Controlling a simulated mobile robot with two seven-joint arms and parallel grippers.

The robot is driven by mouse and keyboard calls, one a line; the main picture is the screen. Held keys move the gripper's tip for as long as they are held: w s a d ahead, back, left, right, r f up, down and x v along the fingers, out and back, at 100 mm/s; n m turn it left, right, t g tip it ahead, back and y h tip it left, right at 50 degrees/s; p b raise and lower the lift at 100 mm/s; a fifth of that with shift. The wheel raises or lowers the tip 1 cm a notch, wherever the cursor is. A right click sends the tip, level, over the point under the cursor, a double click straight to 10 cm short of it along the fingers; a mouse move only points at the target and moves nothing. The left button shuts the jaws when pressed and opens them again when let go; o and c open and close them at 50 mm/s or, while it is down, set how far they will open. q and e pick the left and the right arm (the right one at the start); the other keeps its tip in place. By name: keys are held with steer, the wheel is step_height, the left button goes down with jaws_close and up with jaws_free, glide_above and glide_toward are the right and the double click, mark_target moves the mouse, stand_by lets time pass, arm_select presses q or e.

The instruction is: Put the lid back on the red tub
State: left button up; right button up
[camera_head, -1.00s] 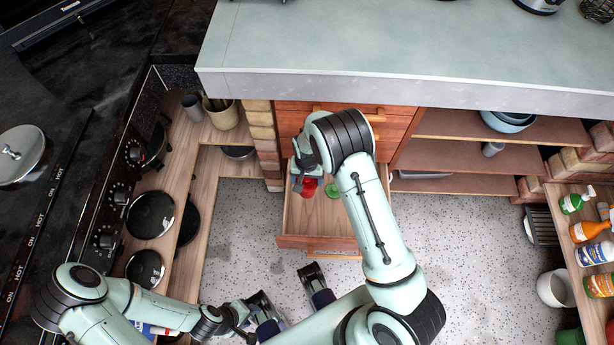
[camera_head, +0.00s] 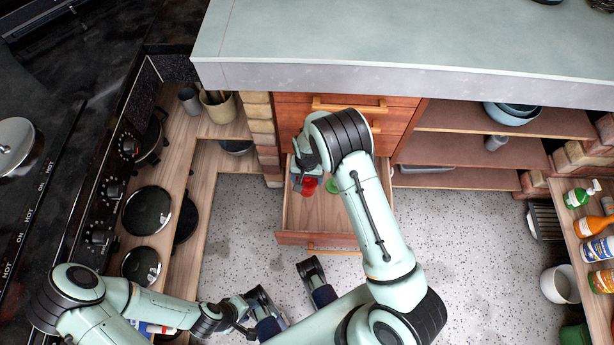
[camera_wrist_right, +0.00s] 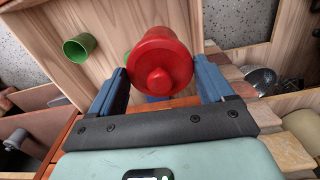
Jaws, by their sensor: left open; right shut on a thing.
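My right gripper (camera_head: 306,180) is over the open drawer (camera_head: 318,239). In the right wrist view it (camera_wrist_right: 163,72) is shut on a red lid (camera_wrist_right: 158,80), whose round knob faces the camera. Red also shows at the gripper in the head view (camera_head: 309,187). The red tub cannot be told apart from the lid, so I cannot tell whether the lid sits on it. My left gripper (camera_head: 291,301) is open and empty, low in the head view, above the floor.
A green cup-like tub (camera_wrist_right: 79,48) lies in the drawer, with another green piece beside it, partly hidden. The counter (camera_head: 400,45) overhangs behind the drawer. Shelves with bowls (camera_head: 510,113) stand to the right, and a stove with pans is on the left. Speckled floor is clear in front.

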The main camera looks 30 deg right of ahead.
steer(key=shift+r+p, duration=2.1)
steer(key=shift+r, duration=0.75)
stand_by(1.8)
stand_by(0.3)
steer(key=o, duration=1)
steer(key=shift+r+p, duration=2.5)
steer(key=shift+r, duration=0.95)
